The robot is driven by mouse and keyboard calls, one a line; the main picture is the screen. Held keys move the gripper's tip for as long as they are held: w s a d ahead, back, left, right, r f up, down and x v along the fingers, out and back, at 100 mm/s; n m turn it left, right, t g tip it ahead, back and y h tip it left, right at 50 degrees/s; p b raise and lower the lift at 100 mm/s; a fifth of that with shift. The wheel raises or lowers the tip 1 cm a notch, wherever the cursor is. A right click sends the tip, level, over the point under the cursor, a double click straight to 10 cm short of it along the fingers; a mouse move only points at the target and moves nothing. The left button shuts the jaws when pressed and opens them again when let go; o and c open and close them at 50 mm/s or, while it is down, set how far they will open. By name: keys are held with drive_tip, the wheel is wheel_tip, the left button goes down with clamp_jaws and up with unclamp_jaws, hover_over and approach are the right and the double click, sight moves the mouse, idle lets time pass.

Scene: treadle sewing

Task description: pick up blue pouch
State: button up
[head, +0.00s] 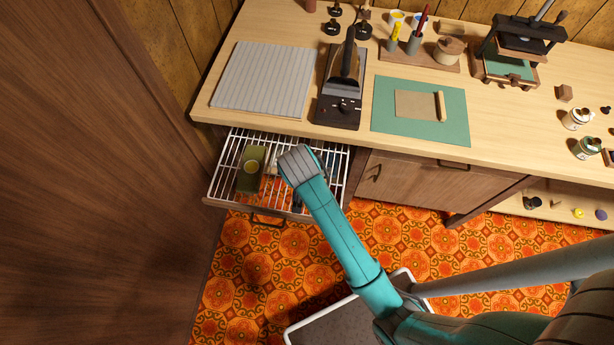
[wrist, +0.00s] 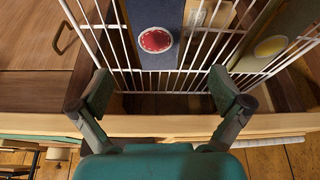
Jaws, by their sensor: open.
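A blue-grey pouch (wrist: 140,14) with a round red patch lies at the wire rack, at the top middle of the wrist view. In the head view my arm hides most of that spot, so I cannot make the pouch out clearly. My gripper (wrist: 161,90) is open and empty, its two fingers spread wide to either side of the pouch's line. The pouch is beyond the fingertips and not between them. The jaws are hidden under my wrist in the head view.
The pulled-out white wire rack (head: 222,180) also holds an olive pouch (head: 250,182) with a yellow patch. A tall wooden panel (head: 90,180) stands close at left.

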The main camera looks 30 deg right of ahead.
drive_tip(key=x, duration=0.2)
drive_tip(key=shift+w+f, duration=0.1)
drive_tip(key=shift+f, duration=0.2)
drive_tip(key=shift+s+d+x, duration=0.15)
drive_tip(key=shift+x, duration=1.2)
drive_tip(key=shift+s+d+x, duration=0.1)
drive_tip(key=shift+s+x, duration=0.1)
drive_tip(key=shift+x, duration=1.15)
drive_tip(key=c, duration=1.1)
